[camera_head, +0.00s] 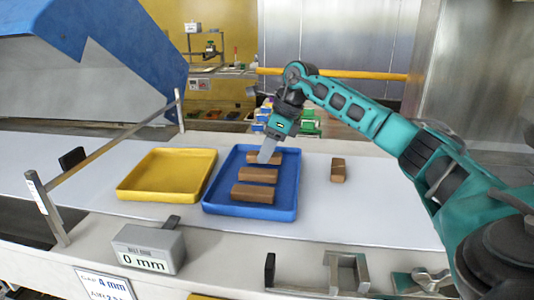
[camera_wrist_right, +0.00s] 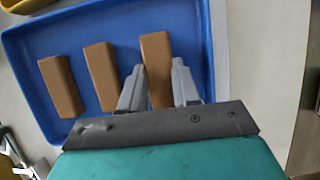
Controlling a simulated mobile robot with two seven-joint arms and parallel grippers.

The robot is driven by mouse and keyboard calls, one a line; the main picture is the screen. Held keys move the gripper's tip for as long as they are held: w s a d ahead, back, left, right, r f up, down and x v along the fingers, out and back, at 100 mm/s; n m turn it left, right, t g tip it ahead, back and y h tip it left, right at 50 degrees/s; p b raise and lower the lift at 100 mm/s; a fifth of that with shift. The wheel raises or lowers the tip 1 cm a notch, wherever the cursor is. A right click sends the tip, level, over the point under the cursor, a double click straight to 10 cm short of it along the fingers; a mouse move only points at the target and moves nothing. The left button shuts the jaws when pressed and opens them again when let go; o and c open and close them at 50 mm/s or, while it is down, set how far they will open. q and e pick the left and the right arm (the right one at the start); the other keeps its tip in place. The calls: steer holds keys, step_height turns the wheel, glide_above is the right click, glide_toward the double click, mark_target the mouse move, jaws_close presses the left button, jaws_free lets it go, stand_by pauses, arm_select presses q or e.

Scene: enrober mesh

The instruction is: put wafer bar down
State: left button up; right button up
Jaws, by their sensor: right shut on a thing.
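My right gripper (camera_head: 267,154) is over the far end of the blue tray (camera_head: 278,208), pointing down. Its two fingers (camera_wrist_right: 154,88) are shut on a brown wafer bar (camera_head: 280,157), one finger on each long side. In the right wrist view the held wafer bar (camera_wrist_right: 156,55) lines up beside two other bars, roughly parallel to them. Those are a middle bar (camera_head: 258,175) and a near bar (camera_head: 252,194), lying flat in the tray. I cannot tell whether the held bar touches the tray floor. Another wafer bar (camera_head: 338,170) lies outside, right of the tray. My left gripper is not in view.
An empty yellow tray (camera_head: 168,172) stands left of the blue tray. Both are on a pale belt (camera_head: 375,215). A grey box reading "0 mm" (camera_head: 150,248) and metal brackets (camera_head: 346,272) line the near edge. A rail post (camera_head: 46,208) rises at left.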

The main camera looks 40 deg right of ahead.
steer(key=shift+f, duration=0.35)
steer(key=shift+r, duration=0.1)
steer(key=o, duration=0.8)
steer(key=p+v, duration=0.1)
steer(key=v, duration=1.1)
steer(key=shift+p, duration=0.4)
